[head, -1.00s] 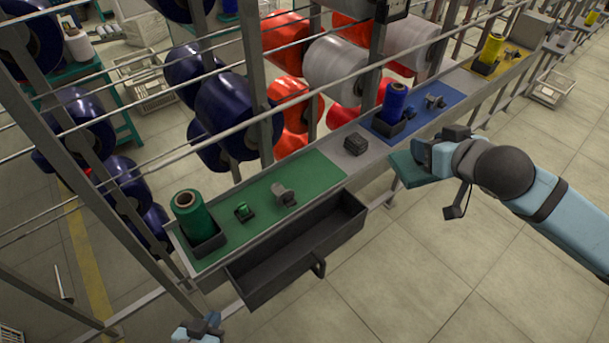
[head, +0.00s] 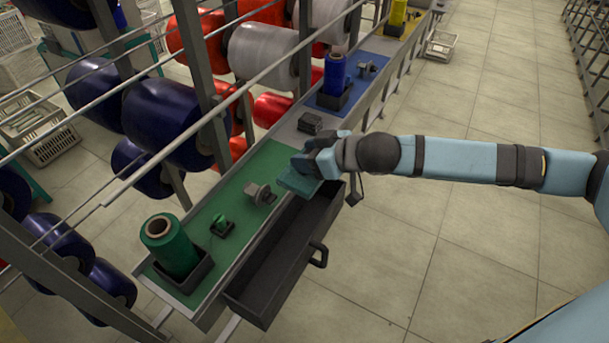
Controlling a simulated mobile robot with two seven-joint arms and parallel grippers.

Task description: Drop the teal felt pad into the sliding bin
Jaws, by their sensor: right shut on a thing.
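The teal felt pad (head: 297,184) is a flat piece held in my right gripper (head: 312,167), which is shut on it. The pad is over the far end of the sliding bin, near the edge of the green mat; the exact height above the bin is hard to tell. The sliding bin (head: 262,296) is a long dark drawer pulled out from the front of the bench, with a handle on its front. Its visible inside looks empty; its far end is partly hidden by the pad and gripper. My left gripper is not in view.
On the green mat (head: 202,217) stand a green thread cone (head: 168,246) in a dark holder, a small green bobbin (head: 221,226) and a grey metal fitting (head: 260,193). A dark block (head: 310,122) and a blue cone (head: 335,75) are farther along. Floor right of the bin is clear.

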